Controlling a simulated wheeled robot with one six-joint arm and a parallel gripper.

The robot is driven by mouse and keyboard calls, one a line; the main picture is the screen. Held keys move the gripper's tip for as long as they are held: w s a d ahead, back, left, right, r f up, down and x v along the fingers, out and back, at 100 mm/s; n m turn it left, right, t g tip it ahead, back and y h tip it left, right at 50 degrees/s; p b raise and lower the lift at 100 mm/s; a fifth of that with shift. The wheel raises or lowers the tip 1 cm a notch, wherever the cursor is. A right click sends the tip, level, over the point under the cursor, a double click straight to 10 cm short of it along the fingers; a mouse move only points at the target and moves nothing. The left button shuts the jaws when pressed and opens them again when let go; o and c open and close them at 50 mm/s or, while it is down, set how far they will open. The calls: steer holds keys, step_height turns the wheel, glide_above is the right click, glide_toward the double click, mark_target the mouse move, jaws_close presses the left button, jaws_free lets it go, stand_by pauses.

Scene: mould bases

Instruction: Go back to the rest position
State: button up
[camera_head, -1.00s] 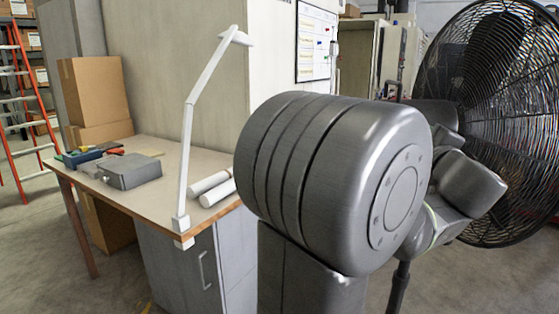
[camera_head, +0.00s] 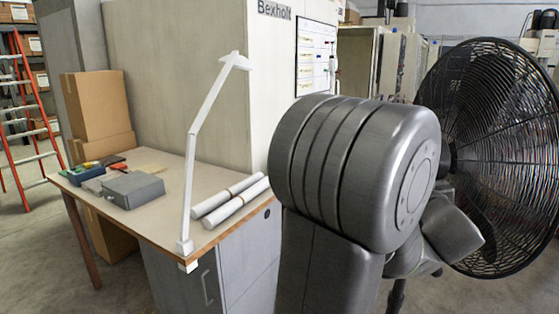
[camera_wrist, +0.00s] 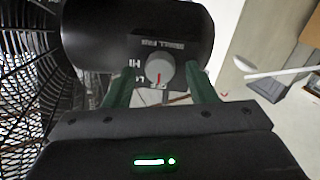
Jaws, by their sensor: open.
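My gripper (camera_wrist: 158,88) is open in the wrist view, with one green finger on each side below a round grey knob (camera_wrist: 160,72). The knob has a red pointer mark pointing down and sits on a black fan housing (camera_wrist: 115,30) with white lettering around it. I cannot tell whether the fingers touch the knob. In the head view the gripper is hidden behind my own large grey arm links. The black fan (camera_head: 490,150) stands at the right of that view, behind my arm; its cage also shows at the left of the wrist view.
A workbench (camera_head: 140,228) at the left holds a grey box (camera_head: 133,190), white rolls (camera_head: 230,200) and a white lamp (camera_head: 205,125). Cartons (camera_head: 97,105) and a red ladder (camera_head: 30,120) stand behind it. Free floor shows at the left.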

steer(key=shift+m+p, duration=0.8)
steer(key=shift+m, duration=0.3)
steer(key=shift+r, duration=0.1)
